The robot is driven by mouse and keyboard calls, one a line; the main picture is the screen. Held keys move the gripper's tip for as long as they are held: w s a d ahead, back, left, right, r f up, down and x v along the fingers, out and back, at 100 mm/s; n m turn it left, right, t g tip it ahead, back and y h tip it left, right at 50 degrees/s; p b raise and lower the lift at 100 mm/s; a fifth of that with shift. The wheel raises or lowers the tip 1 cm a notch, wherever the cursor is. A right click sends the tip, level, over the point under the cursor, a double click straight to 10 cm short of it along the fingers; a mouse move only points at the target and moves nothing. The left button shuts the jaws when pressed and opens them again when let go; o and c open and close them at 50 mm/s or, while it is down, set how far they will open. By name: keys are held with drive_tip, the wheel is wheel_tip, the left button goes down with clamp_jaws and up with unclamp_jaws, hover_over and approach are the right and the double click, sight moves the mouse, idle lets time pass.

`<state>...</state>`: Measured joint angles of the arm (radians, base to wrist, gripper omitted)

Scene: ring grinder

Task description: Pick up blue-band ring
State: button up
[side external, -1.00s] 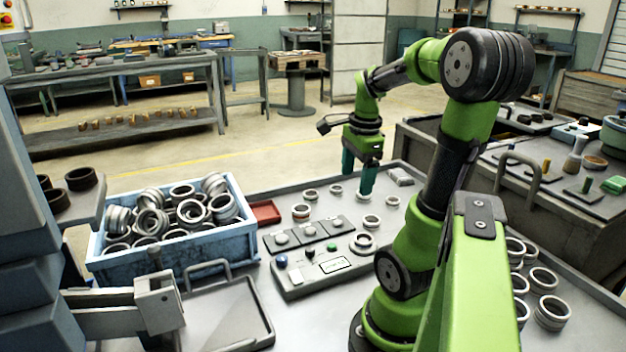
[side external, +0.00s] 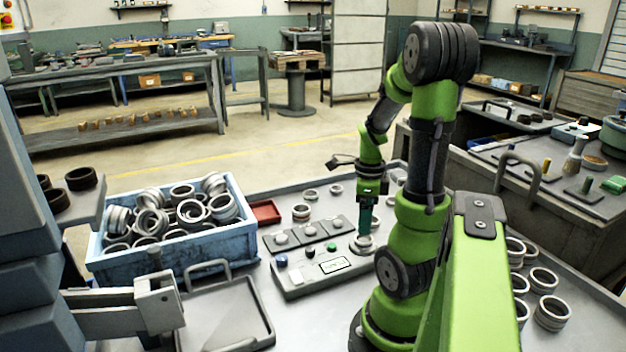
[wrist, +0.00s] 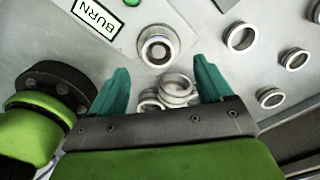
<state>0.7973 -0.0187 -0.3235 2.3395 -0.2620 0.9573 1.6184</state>
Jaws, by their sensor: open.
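In the wrist view my gripper (wrist: 162,66) is open and empty; the seated ring (wrist: 158,47) lies just beyond the fingertips. Some pale metal rings (wrist: 176,88) show between the fingers, partly hidden by the gripper body.
Several loose rings lie on the table, one to the right of the fingers (wrist: 240,38). A blue crate (side external: 180,265) full of rings stands left, with a small red tray (side external: 265,212) beside it. More rings (side external: 552,312) lie at the right front.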

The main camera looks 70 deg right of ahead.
sight(364, 241)
wheel_tip(364, 241, down, 6)
drive_tip(key=shift+s+a+r, duration=0.1)
drive_tip(key=shift+s+r, duration=0.05)
drive_tip(key=shift+r, duration=0.05)
drive_tip(key=c, duration=1.2)
